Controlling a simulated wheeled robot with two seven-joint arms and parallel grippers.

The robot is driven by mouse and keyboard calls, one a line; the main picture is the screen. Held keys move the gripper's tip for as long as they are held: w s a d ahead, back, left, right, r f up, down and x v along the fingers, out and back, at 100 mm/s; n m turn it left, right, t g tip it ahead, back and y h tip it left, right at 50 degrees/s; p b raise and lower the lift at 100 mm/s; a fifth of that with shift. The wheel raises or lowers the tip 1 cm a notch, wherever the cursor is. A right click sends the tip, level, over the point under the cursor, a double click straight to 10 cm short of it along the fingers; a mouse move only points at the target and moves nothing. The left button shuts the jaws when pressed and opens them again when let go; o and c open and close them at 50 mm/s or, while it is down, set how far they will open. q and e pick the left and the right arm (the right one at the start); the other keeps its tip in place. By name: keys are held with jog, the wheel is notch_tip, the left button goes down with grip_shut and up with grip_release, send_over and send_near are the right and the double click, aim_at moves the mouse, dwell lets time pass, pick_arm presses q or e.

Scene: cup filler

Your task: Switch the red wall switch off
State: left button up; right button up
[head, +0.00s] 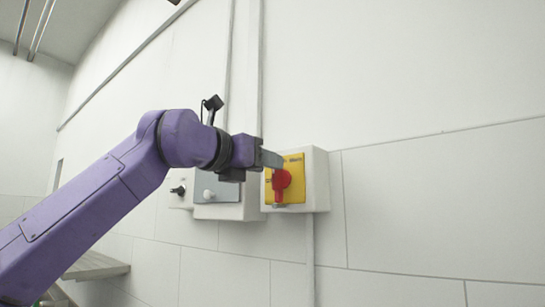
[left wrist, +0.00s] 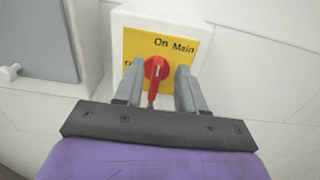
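The red wall switch (head: 281,184) is a rotary knob on a yellow plate (head: 295,166) on a white wall box (head: 318,180). In the left wrist view the red knob (left wrist: 158,68) stands upright, a white mark near its middle and its handle reaching down. "On Main" is printed at the plate's top; a partly hidden label is at its left. My left gripper (head: 271,158) is at the box's upper left side in the head view. In the left wrist view it is open, its two fingers (left wrist: 160,68) apart on either side of the knob, with nothing gripped. Whether they touch it is unclear.
A grey-covered box (head: 222,191) with a white knob and a small plate with a black knob (head: 178,190) are left of the switch box. Conduits run up the wall. A wooden ledge (head: 95,266) is at lower left. The wall to the right is clear.

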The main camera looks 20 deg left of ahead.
pick_arm(q)
jog(key=p+x, duration=0.1)
jog(key=x, duration=0.2)
jog(key=shift+w, duration=0.15)
pick_arm(e)
jog(key=shift+a+r, duration=0.1)
jog(key=shift+r, duration=0.75)
pick_arm(q)
grip_shut()
